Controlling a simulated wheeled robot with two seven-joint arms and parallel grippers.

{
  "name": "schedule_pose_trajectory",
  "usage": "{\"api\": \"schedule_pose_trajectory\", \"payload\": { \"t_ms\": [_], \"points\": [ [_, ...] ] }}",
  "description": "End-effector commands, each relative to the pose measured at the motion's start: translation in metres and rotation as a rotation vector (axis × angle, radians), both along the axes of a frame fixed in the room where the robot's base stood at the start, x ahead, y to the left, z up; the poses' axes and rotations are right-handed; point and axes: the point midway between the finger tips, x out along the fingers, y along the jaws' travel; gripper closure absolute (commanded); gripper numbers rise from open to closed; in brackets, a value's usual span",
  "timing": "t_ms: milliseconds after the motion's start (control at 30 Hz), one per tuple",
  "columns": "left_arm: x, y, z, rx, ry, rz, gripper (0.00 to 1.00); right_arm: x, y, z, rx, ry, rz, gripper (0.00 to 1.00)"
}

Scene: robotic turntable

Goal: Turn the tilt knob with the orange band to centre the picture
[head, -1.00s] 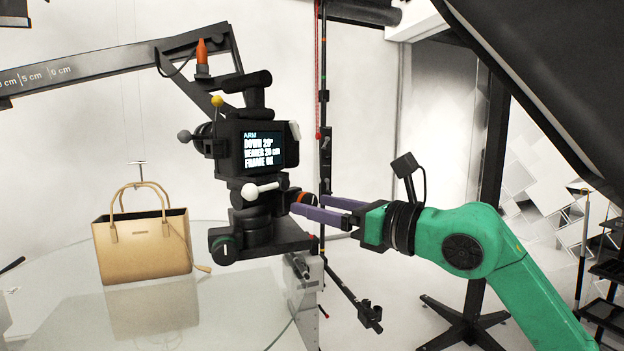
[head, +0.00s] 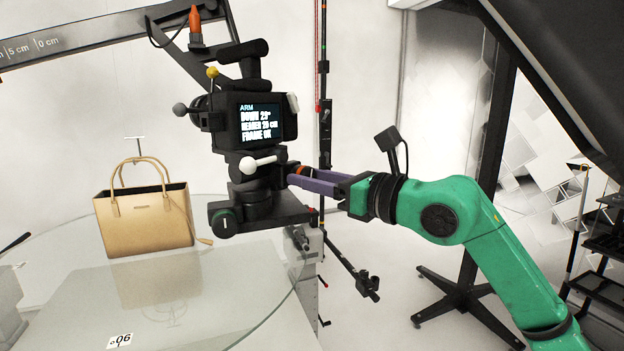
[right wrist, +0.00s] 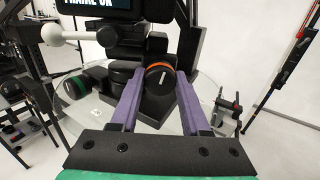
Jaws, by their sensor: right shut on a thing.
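The tilt knob with the orange band (head: 300,169) sits on the right side of the camera head, under the camera (head: 225,122). The right wrist view shows the knob (right wrist: 158,78) end-on, dark with a white line slanting slightly right of upright. My right gripper (head: 293,177) comes in from the right, its purple fingers on either side of the knob and shut on it. The fingers (right wrist: 158,84) partly hide its sides. The camera screen (head: 259,123) reads ARM, DOWN, NEARER and FRAME OK; the numbers are blurred. My left gripper is out of view.
A tan handbag (head: 150,220) stands on the round glass turntable (head: 190,310). A white-ended lever (head: 258,165) and a green-ringed knob (head: 223,222) are close to the gripper. A black stand (head: 480,230) rises behind my right arm. Open floor shows below the arm.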

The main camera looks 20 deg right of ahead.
Motion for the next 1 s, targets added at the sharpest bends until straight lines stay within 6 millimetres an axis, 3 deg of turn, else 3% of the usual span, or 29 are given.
{"api": "schedule_pose_trajectory", "payload": {
  "t_ms": [267, 1000],
  "points": [
    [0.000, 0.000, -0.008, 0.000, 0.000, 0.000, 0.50, 0.000, 0.000, -0.002, -0.137, -0.087, -0.001, 1.00],
    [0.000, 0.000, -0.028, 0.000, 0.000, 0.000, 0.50, 0.000, 0.000, -0.001, -0.723, -0.456, -0.003, 1.00]
  ]
}}
